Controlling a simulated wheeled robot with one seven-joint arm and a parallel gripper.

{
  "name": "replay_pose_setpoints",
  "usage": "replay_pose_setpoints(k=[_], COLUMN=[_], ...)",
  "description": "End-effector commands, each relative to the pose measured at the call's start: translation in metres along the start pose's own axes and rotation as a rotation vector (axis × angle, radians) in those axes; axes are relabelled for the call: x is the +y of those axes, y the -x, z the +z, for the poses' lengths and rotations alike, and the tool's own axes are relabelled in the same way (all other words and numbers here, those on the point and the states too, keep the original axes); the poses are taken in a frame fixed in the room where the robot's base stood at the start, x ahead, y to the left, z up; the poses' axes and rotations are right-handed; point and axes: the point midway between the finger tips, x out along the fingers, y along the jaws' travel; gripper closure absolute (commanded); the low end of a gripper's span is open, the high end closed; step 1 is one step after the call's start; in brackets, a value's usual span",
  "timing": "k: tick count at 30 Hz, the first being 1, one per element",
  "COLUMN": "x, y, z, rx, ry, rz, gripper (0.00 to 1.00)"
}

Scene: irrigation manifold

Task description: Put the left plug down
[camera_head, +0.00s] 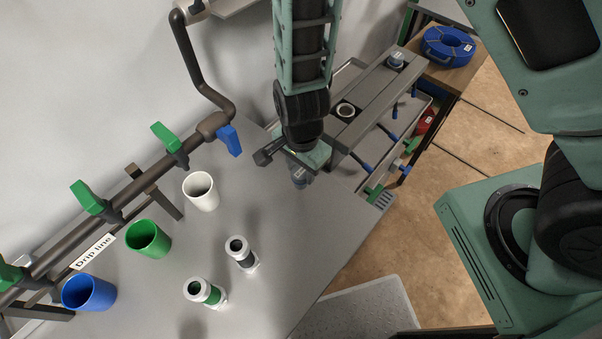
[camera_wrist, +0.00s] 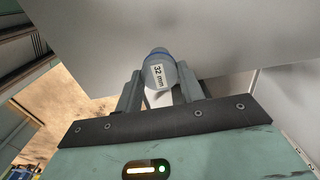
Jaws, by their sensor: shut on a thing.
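My gripper (camera_head: 296,167) is shut on a grey-blue plug (camera_head: 301,178), over the right part of the grey table (camera_head: 300,240). In the wrist view the plug (camera_wrist: 158,72) sits between the two fingers (camera_wrist: 160,92) and its label reads "32 mm". I cannot tell whether its lower end touches the table. Another plug (camera_head: 396,60) sits at the manifold's right end.
White (camera_head: 201,191), green (camera_head: 148,239) and blue (camera_head: 89,292) cups stand at the left. Two fittings, a grey one (camera_head: 242,254) and a green-banded one (camera_head: 206,293), stand nearer. A dark pipe (camera_head: 140,183) with valve handles runs along the wall. The table between fittings and gripper is clear.

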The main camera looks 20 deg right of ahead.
Motion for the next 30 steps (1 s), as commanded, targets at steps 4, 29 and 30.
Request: replay_pose_setpoints(k=[4,29,30], x=[0.001,0.000,0.000], y=[-0.021,-0.030,-0.029], z=[-0.001,0.000,0.000], rx=[0.000,0.000,0.000], ry=[-0.002,-0.001,-0.001], rz=[0.003,0.000,0.000], gripper=[0.89,0.40,0.40])
